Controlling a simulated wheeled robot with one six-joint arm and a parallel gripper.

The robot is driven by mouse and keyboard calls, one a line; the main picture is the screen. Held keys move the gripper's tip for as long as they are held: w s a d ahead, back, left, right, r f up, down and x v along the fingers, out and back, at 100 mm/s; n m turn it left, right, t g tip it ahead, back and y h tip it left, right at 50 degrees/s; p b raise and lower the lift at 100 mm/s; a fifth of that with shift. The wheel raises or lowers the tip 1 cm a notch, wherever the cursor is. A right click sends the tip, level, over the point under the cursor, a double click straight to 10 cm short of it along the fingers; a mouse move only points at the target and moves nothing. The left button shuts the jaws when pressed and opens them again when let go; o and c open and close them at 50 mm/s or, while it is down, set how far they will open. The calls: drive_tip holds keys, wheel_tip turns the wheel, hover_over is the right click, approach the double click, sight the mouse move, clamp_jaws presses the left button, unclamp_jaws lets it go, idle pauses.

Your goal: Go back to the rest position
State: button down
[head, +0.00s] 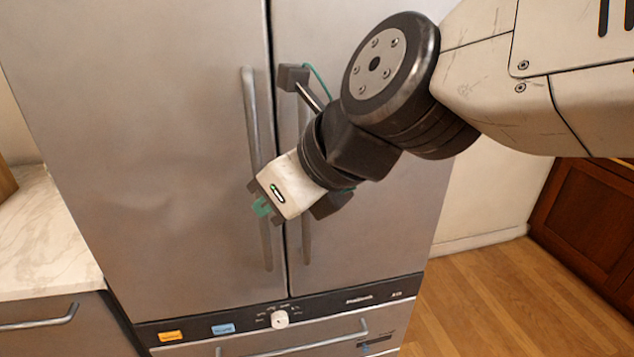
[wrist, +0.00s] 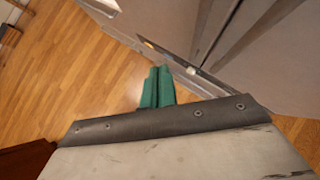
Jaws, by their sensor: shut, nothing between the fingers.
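My gripper (head: 261,208) hangs in front of the steel double-door appliance (head: 170,130), near its two long vertical handles. In the head view its green fingertips point down and left, and the white wrist body partly covers the handles. In the wrist view the green fingers (wrist: 157,88) are together, with nothing between them. The appliance front (wrist: 260,60) lies beyond them at the upper right. I cannot tell the exact gap between the gripper and the doors.
A marble counter (head: 45,235) stands at the left. Below the doors is a control panel with a white knob (head: 279,319) and a drawer handle. Open wooden floor (head: 480,290) lies at the right, with a brown wooden cabinet (head: 590,215) beyond it.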

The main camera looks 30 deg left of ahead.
drive_tip(key=d+f+n+h, duration=0.2)
drive_tip(key=d+n, duration=0.4)
drive_tip(key=d, duration=1)
drive_tip(key=d+f+n+h, duration=0.3)
drive_tip(key=d+n, duration=0.3)
drive_tip(key=d, duration=1)
drive_tip(key=s+d+f+n+h, duration=0.1)
drive_tip(key=d+f+n+h, duration=0.2)
drive_tip(key=d+n, duration=0.4)
drive_tip(key=d+h, duration=0.1)
drive_tip(key=d, duration=0.8)
drive_tip(key=shift+d+f, duration=0.2)
drive_tip(key=shift+s, duration=0.1)
